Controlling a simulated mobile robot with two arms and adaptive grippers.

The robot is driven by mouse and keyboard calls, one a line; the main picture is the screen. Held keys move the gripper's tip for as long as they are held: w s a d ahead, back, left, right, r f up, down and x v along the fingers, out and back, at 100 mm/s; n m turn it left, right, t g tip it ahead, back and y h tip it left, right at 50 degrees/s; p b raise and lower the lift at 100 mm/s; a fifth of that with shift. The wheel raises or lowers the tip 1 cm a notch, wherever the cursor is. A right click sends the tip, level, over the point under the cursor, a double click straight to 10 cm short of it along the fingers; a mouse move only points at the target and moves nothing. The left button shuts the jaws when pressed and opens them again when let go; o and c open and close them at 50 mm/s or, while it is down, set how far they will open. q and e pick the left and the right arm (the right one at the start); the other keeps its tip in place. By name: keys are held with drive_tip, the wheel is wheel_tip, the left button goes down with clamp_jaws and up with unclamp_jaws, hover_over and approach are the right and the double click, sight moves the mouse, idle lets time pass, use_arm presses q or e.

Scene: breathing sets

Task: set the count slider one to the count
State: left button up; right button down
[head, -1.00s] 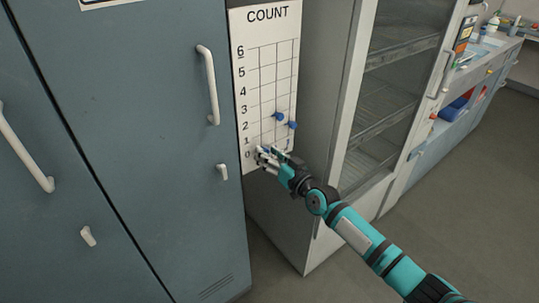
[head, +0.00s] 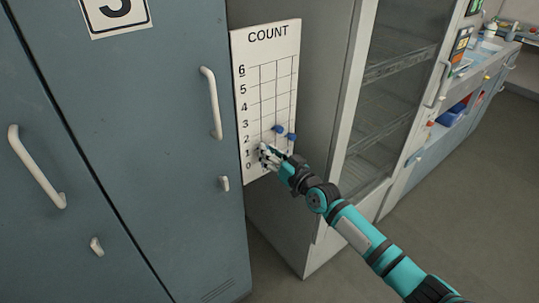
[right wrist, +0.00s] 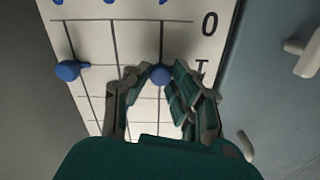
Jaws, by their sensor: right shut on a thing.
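The white COUNT board (head: 266,35) hangs on the side of a grey cabinet, with a grid of three columns numbered 0 to 6. My right gripper (head: 264,153) is shut on the blue knob of the leftmost slider. In the right wrist view, where the board appears upside down, that knob (right wrist: 160,75) sits between the fingers (right wrist: 160,88), close to the 1 line. The middle slider's knob (head: 278,129) is near 2. The right slider's knob (head: 291,137) is near 1 and also shows in the right wrist view (right wrist: 68,70). My left gripper is out of view.
A blue-grey locker (head: 140,160) with white handles stands at the left of the board. A glass-fronted cabinet (head: 395,90) stands to its right, with a counter (head: 490,50) beyond. The floor (head: 450,200) at the right is clear.

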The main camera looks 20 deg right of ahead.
sight(261, 133)
wheel_tip(261, 133, up, 5)
drive_tip(key=shift+f+p, duration=0.1)
drive_tip(key=shift+p, duration=1.1)
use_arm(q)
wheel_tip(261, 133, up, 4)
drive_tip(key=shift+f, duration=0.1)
use_arm(e)
drive_tip(key=c, duration=1.1)
unclamp_jaws()
drive_tip(key=shift+c, duration=0.2)
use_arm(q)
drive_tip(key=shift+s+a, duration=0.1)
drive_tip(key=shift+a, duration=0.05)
use_arm(e)
drive_tip(key=shift+s, duration=0.1)
drive_tip(key=shift+s+d+f, duration=0.1)
drive_tip(key=shift+s, duration=0.15)
drive_tip(key=v, duration=1.1)
drive_tip(key=shift+s, duration=0.2)
